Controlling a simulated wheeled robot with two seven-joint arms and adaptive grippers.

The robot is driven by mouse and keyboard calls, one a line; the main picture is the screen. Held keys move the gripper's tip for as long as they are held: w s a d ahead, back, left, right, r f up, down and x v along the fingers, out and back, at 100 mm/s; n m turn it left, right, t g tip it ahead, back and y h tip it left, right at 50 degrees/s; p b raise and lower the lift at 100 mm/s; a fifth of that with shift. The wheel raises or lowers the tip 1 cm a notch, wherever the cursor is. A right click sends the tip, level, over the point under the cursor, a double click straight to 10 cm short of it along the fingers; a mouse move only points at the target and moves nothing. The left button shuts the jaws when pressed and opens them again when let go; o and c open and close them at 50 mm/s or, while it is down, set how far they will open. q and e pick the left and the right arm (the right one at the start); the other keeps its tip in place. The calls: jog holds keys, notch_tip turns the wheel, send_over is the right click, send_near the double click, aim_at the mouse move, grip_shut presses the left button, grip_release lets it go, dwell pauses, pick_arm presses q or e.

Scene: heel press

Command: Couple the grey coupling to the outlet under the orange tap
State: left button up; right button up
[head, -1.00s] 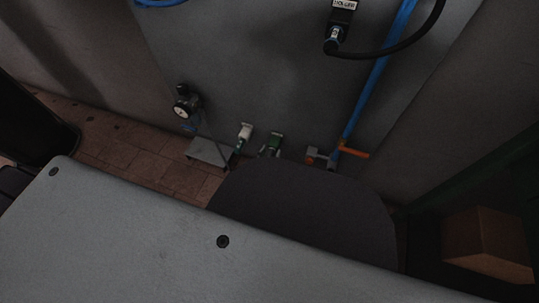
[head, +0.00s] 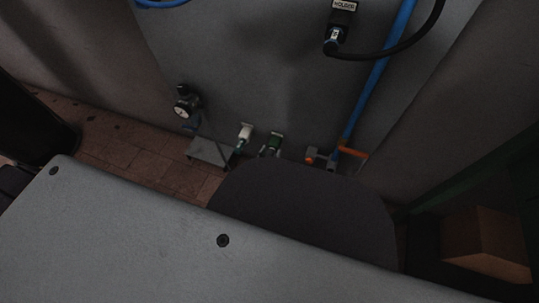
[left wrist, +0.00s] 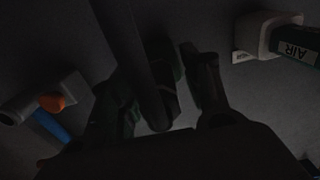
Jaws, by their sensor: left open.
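The orange tap (head: 355,153) sits low on the wall panel at the foot of a blue pipe (head: 372,95); a grey fitting with an orange part (left wrist: 50,98) shows at the left of the left wrist view. The outlet cannot be made out clearly. At the top of the head view a hose end (head: 334,38) sits in a labelled holder (head: 343,14); I cannot tell whether it is the grey coupling. My left gripper (left wrist: 163,100) is open. A dark rod or hose and a dark green part show between its fingers, and I see no grip on them. My right gripper is not in view.
A white fitting (head: 245,133), marked AIR in the left wrist view (left wrist: 270,36), and a green fitting (head: 273,143) are left of the tap. A gauge (head: 184,105) is farther left. A cardboard box (head: 488,245) lies at right. A black hose (head: 400,45) loops at the top.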

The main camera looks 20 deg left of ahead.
aim_at(267, 162)
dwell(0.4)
pick_arm(q)
grip_shut()
jog(key=shift+s+p, duration=0.6)
jog(key=shift+s, duration=0.45)
jog(key=shift+s+a+p, duration=0.1)
jog(key=shift+s+p, duration=0.5)
jog(key=shift+s, duration=0.7)
jog(key=shift+s, duration=0.65)
